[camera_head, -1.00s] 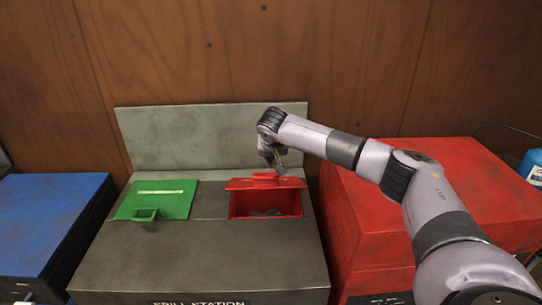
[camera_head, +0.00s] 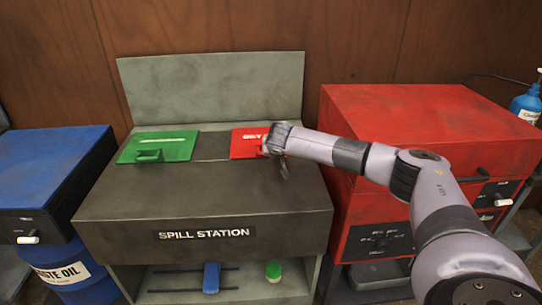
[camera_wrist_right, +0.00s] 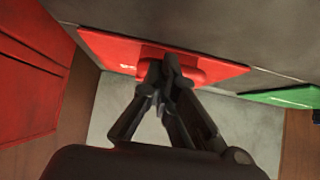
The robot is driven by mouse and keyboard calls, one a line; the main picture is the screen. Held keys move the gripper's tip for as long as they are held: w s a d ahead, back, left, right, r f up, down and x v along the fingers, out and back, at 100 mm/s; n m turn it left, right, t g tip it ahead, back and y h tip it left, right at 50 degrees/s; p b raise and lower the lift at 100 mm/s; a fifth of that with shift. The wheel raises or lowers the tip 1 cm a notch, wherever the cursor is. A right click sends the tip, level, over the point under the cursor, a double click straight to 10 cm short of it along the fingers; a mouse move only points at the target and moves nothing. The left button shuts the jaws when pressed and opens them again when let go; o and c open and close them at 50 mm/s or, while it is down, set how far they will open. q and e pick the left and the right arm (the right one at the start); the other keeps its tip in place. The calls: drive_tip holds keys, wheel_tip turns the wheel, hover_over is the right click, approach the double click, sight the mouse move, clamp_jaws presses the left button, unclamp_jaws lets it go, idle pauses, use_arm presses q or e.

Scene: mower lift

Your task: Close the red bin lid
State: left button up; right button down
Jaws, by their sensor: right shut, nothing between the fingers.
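The red bin lid (camera_head: 243,146) lies flat over its opening in the top of the spill station (camera_head: 235,205). Its right part is hidden behind my right gripper (camera_head: 282,168) in the head view. In the right wrist view the red lid (camera_wrist_right: 110,52) shows as a flat panel in the dark top, with a raised red handle (camera_wrist_right: 200,74). My right gripper (camera_wrist_right: 165,65) is shut and empty, its fingertips at the handle; I cannot tell whether they touch it. My left gripper is not in view.
A green lid (camera_head: 172,147) lies flat to the left. A red cabinet (camera_head: 410,135) stands close on the right, and a blue one (camera_head: 45,165) on the left. A blue item (camera_head: 211,278) and a green-capped container (camera_head: 273,272) sit on the shelf below.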

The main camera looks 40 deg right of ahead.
drive_tip(key=shift+s+f+b, duration=0.15)
drive_tip(key=shift+f+b, duration=0.15)
drive_tip(key=shift+f, duration=0.1)
drive_tip(key=shift+f, duration=0.1)
drive_tip(key=shift+a, duration=0.1)
drive_tip(key=shift+s+a, duration=0.1)
drive_tip(key=shift+s, duration=0.1)
drive_tip(key=v, duration=1.2)
